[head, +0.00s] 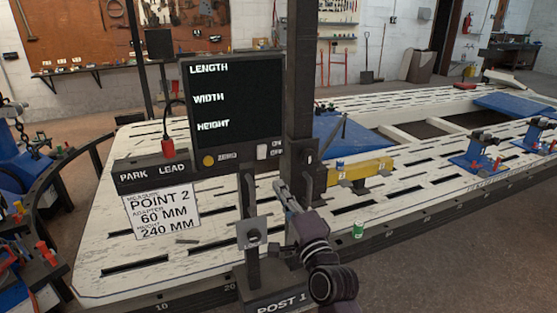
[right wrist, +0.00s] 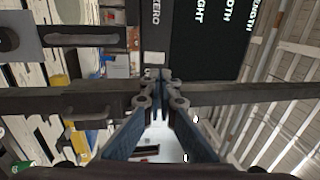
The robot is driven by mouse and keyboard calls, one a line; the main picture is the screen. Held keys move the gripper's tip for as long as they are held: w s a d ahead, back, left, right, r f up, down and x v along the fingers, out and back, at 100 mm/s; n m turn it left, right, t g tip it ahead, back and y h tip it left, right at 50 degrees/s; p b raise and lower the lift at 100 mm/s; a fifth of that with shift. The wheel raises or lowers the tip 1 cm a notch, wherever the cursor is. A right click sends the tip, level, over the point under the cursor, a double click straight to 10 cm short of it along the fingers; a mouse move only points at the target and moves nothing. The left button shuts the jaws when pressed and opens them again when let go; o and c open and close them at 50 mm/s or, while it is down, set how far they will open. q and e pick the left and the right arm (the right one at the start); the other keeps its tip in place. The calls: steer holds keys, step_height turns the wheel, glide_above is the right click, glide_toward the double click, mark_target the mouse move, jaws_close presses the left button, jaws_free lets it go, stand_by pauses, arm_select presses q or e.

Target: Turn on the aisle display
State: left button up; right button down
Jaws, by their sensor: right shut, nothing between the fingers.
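The aisle display (head: 236,105) stands on a post, with a dark screen showing only the words LENGTH, WIDTH and HEIGHT. Below the screen are a yellow ZERO button (head: 208,160) and a white ON/OFF switch (head: 262,152). My right gripper (head: 279,186) is shut and empty, just below and right of the switch in the head view. In the right wrist view the shut fingertips (right wrist: 160,76) point at the lower edge of the display (right wrist: 205,45), which shows sideways. I cannot tell whether they touch it. My left gripper is not in view.
A measuring sign (head: 162,213) hangs below the PARK LEAD holder (head: 152,171), with a red plug (head: 168,149) above it. A dark upright post (head: 300,90) stands right beside the display. The white slotted bench (head: 110,235) spreads behind, with a yellow block (head: 362,170).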

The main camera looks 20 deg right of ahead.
steer(key=p, duration=0.2)
glide_toward(259, 147)
steer(key=w, duration=0.4)
steer(key=w+r, duration=0.1)
steer(key=w, duration=0.1)
steer(key=shift+w+a, duration=0.1)
steer(key=shift+w, duration=0.3)
